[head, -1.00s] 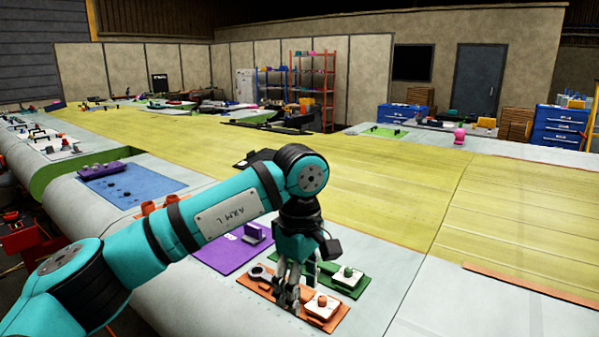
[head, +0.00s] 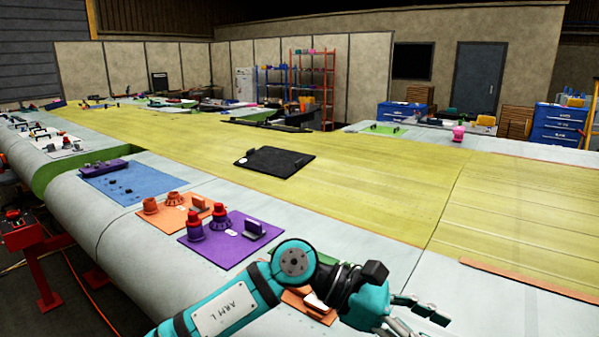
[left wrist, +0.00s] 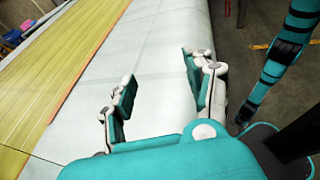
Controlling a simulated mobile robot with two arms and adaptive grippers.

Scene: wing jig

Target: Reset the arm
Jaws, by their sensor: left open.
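My left arm comes in from the bottom of the head view, bent low over the near wing surface. Its gripper (head: 425,318) points right, with the fingers apart and nothing between them. In the left wrist view the open fingers (left wrist: 160,92) are over the bare white wing skin (left wrist: 150,50). The orange mat (head: 312,305) and the green mat beside it are mostly hidden behind my arm. My right gripper is not in view.
The purple mat (head: 205,252) holds red knobs (head: 221,216) and a purple block. An orange mat (head: 160,220) and a blue mat (head: 150,187) lie farther left. A black tray (head: 275,162) lies on the yellow wing panel. The white skin at the right is clear.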

